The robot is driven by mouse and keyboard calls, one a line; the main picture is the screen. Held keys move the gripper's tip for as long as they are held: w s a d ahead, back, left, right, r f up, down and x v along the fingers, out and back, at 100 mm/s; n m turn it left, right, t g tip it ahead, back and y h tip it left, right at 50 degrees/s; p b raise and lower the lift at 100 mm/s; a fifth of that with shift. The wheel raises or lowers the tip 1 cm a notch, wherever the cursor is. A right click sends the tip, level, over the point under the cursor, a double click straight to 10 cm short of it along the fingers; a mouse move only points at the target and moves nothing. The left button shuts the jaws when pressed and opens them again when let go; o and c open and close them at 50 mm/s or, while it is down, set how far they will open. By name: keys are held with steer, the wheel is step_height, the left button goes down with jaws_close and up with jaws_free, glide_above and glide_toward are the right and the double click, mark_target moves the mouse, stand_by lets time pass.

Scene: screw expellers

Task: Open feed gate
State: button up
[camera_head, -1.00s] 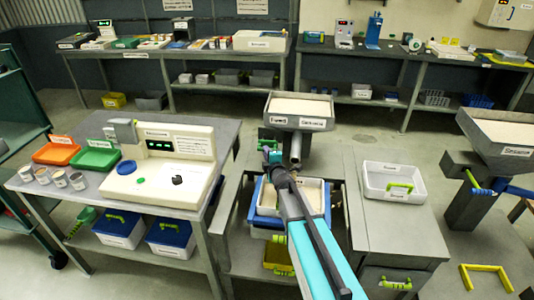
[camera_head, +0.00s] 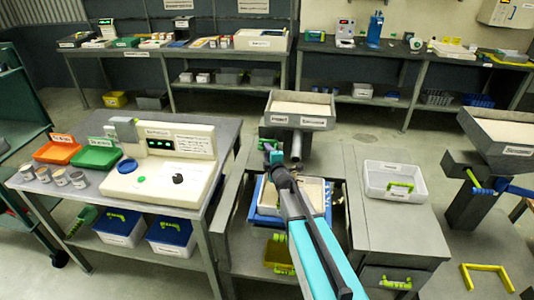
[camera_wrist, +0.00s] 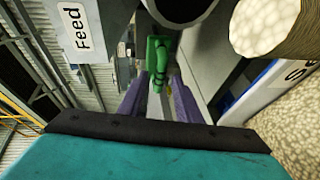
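The feed hopper (camera_head: 300,122) stands at the centre of the head view, holding pale material, with a grey spout (camera_head: 297,145) below it. A green handle (camera_wrist: 158,60) is beside the hopper in the wrist view; I take it for the feed gate's handle. My gripper (camera_wrist: 165,92) has two purple fingers that stand apart, with the handle's near end between or just beyond their tips. I cannot tell whether they touch it. In the head view my gripper (camera_head: 273,156) is just below and left of the spout, partly hidden by my arm.
A blue-rimmed tray (camera_head: 265,209) with pale contents lies under the spout. A control console (camera_head: 165,165) stands left. A white bin (camera_head: 396,181) sits on the grey cabinet at right. Another hopper (camera_head: 500,130) is at far right. The wrist view shows grey metal close around my fingers.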

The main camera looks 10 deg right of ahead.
steer(key=s+r, duration=0.1)
steer(key=s, duration=0.6)
steer(key=shift+d+r+b, duration=0.15)
steer(key=shift+d+b, duration=0.15)
steer(key=shift+b, duration=0.05)
stand_by(0.4)
steer(key=shift+r, duration=0.1)
